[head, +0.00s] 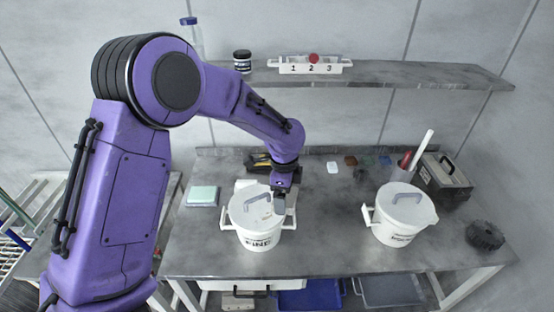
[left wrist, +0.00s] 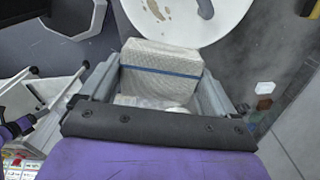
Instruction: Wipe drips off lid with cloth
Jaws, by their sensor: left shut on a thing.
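My left gripper (head: 285,199) is at the right rear edge of the left white bucket's lid (head: 248,212). It is shut on a folded white cloth with a blue stripe (left wrist: 160,72), clear between the fingers in the left wrist view. The cloth overlaps the near edge of the lid (left wrist: 190,30) there; I cannot tell whether it touches. Brown drips (left wrist: 155,10) show on the lid beyond the cloth. The lid has a grey handle (head: 259,198) and sits on the white bucket (head: 260,239). My right gripper is not in view.
A second lidded bucket (head: 397,232) stands to the right. A green-and-white block (head: 202,196) lies at the left. A dark toolbox (head: 443,178) and a black round part (head: 485,235) are at the right. A wall shelf (head: 420,77) runs behind. The bench between the buckets is clear.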

